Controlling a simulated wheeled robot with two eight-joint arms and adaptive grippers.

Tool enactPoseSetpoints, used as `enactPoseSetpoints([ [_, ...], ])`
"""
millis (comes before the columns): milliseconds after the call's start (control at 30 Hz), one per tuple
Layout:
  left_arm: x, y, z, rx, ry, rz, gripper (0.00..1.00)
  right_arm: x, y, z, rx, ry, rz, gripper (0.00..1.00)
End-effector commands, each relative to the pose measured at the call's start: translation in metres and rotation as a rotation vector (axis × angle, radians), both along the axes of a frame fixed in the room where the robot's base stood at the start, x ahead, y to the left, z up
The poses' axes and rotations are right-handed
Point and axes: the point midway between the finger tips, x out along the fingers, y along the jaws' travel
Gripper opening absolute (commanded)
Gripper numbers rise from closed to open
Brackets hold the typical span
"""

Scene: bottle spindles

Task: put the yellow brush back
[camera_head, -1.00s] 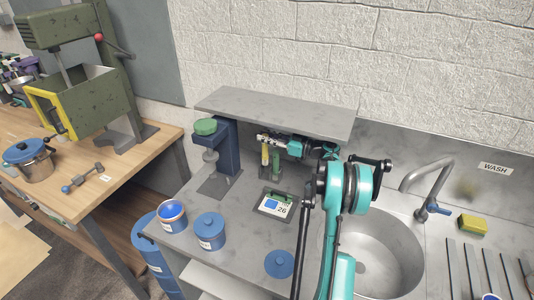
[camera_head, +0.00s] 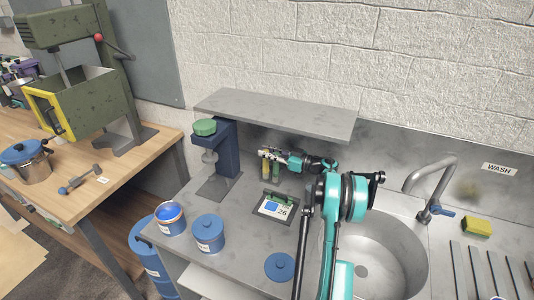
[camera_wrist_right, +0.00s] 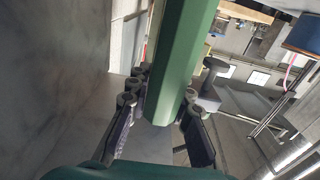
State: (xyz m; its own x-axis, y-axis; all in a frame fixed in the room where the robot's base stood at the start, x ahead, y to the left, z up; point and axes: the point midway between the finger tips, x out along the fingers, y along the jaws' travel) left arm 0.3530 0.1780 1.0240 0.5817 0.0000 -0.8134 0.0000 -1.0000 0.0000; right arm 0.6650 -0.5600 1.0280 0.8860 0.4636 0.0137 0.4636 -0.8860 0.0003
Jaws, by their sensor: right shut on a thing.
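A thin yellow upright piece (camera_head: 265,166), probably the yellow brush, stands under the grey shelf. A green upright piece (camera_head: 275,170) is close on its right. My right gripper (camera_head: 266,153) reaches in from the right at their upper ends. In the right wrist view, a green flat-sided bar (camera_wrist_right: 180,55) lies between the fingers of my right gripper (camera_wrist_right: 163,102), which is shut on it. I cannot tell whether this bar is part of the yellow brush. The lower ends are small and hard to make out. My left gripper is not in view.
The grey shelf (camera_head: 275,115) hangs low over my right gripper. A blue stand with a green top (camera_head: 204,127) is to its left. The sink (camera_head: 385,265) is right.

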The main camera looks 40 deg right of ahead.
Motion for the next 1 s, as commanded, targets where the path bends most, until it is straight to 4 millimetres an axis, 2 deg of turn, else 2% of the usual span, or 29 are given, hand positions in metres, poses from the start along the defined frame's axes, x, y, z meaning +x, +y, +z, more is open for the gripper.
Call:
enactPoseSetpoints([
  [33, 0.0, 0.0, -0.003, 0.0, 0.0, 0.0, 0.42, 0.0, 0.0, -0.003, 0.0, 0.0, 0.0, 0.0],
  [67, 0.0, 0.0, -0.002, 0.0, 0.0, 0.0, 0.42, 0.0, 0.0, -0.002, 0.0, 0.0, 0.0, 0.28],
  [100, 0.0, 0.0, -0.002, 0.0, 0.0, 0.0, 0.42, 0.0, 0.0, -0.002, 0.0, 0.0, 0.0, 0.39],
  [133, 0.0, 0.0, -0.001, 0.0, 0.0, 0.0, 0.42, 0.0, 0.0, -0.002, 0.0, 0.0, 0.0, 0.41],
  [533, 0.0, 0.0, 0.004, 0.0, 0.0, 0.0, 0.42, -0.002, -0.002, 0.004, 0.0, 0.0, -0.001, 0.41],
  [1000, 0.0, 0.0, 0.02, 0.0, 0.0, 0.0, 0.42, -0.087, -0.046, 0.002, 0.0, 0.0, -0.004, 0.41],
])
